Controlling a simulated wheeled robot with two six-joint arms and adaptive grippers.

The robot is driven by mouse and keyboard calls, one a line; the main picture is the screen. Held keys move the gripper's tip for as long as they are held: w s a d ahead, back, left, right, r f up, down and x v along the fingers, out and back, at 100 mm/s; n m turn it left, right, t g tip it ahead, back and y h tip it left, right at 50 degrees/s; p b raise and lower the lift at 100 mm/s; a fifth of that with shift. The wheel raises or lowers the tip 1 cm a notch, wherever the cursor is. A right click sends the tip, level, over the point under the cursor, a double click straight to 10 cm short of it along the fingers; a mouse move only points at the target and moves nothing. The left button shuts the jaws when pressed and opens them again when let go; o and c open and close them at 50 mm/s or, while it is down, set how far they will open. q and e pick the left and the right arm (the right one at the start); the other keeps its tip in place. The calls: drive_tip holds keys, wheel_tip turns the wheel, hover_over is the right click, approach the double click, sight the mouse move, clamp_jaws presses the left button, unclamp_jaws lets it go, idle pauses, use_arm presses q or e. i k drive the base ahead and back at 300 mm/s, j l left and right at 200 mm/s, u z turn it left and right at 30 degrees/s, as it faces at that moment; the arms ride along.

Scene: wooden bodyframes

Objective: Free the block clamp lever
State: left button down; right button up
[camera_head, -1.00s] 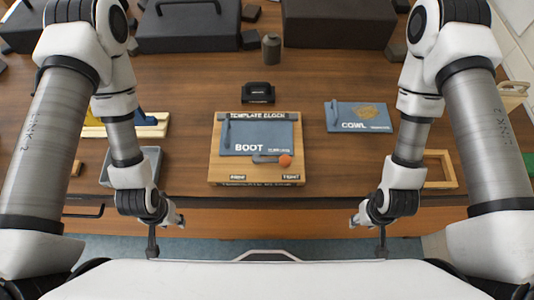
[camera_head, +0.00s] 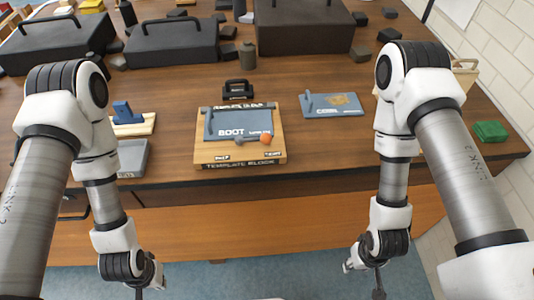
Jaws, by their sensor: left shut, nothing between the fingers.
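The wooden template block (camera_head: 240,155) sits near the front edge of the table. A blue-grey BOOT template (camera_head: 239,123) lies on its top.
A blue COWL template (camera_head: 331,104) lies right of the block. A small black holder (camera_head: 238,89) stands behind it. A grey tray (camera_head: 133,158) and a blue part on a wooden base (camera_head: 125,116) are at left. Dark cases (camera_head: 172,43) fill the back. A green box (camera_head: 490,131) is at right.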

sight(266, 139)
drive_tip(key=z, duration=1.4)
drive_tip(key=k+j+z, duration=0.15)
drive_tip(key=k, duration=0.15)
drive_tip(key=k+j+z, duration=0.1)
drive_tip(key=k, duration=0.25)
drive_tip(key=i+j, duration=0.4)
